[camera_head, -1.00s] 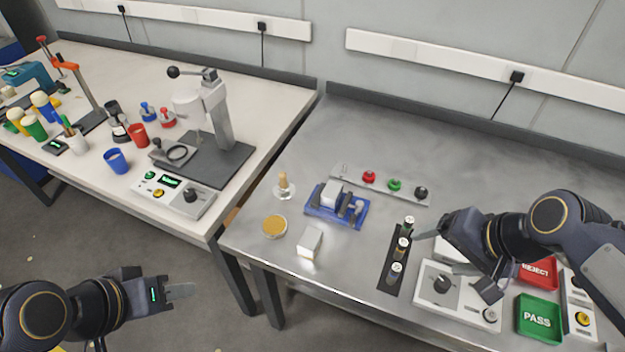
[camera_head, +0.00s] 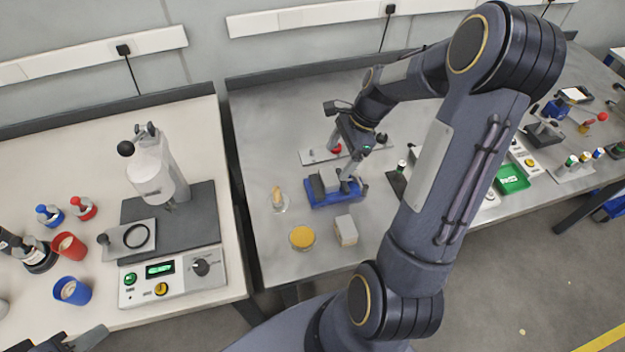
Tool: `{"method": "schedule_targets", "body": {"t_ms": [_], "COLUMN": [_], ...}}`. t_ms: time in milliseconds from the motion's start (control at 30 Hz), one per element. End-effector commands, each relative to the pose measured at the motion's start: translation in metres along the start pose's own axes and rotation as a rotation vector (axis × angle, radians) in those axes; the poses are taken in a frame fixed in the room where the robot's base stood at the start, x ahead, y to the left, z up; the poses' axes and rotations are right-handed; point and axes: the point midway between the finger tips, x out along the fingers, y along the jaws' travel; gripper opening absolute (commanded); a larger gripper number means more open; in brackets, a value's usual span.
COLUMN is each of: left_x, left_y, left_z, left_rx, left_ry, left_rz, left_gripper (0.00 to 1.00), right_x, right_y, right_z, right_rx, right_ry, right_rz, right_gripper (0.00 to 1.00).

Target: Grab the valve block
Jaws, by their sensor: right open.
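A pale, squarish metal block (camera_head: 329,180) sits in a blue vise-like fixture (camera_head: 322,203) on the grey metal bench. A second, loose pale block (camera_head: 346,230) stands on the bench in front of the fixture; I cannot tell which of the two is the valve block. My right gripper (camera_head: 342,163) is open, above and behind the fixture, with one finger over its right side near the held block. Contact cannot be judged. My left gripper (camera_head: 85,341) shows only partly at the bottom left edge, far from both blocks.
A round dish of orange material (camera_head: 302,238) and a small stand with a tan peg (camera_head: 278,199) are left of the blocks. A button strip (camera_head: 318,155) lies behind. My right arm covers much of the bench. A press (camera_head: 158,175) stands on the left table.

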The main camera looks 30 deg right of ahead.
Motion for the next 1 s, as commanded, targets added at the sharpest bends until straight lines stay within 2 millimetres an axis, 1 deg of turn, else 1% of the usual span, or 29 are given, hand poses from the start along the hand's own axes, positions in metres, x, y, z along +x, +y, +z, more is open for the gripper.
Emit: {"method": "schedule_targets", "body": {"t_ms": [267, 400, 500, 633, 833, 867, 1000], "left_x": [-0.004, -0.01, -0.01, -0.011, -0.011, -0.011, -0.011], "left_y": [0.002, 0.004, 0.005, 0.005, 0.005, 0.005, 0.005], "left_z": [-0.002, -0.005, -0.005, -0.005, -0.005, -0.005, -0.005], "left_rx": [0.0, 0.0, 0.0, 0.0, 0.0, 0.0, 0.0], "left_ry": [0.0, 0.0, 0.0, 0.0, 0.0, 0.0, 0.0], "left_rz": [0.0, 0.0, 0.0, 0.0, 0.0, 0.0, 0.0], "left_gripper": [0.36, 0.36, 0.36, 0.36, 0.36, 0.36, 0.36], "right_x": [0.03, 0.051, 0.066, 0.074, 0.075, 0.075, 0.075], "right_y": [0.002, 0.005, 0.005, 0.004, 0.004, 0.004, 0.004], "right_z": [0.0, 0.001, 0.0, 0.0, 0.0, 0.0, 0.0], "right_rx": [0.001, 0.0, -0.001, -0.002, -0.003, -0.003, -0.003], "right_ry": [-0.002, -0.003, -0.002, -0.001, -0.001, 0.0, 0.0], "right_rz": [0.005, 0.007, 0.005, 0.002, 0.0, 0.0, 0.0], "right_gripper": [0.8, 0.8, 0.8, 0.8, 0.8, 0.79, 0.6]}}
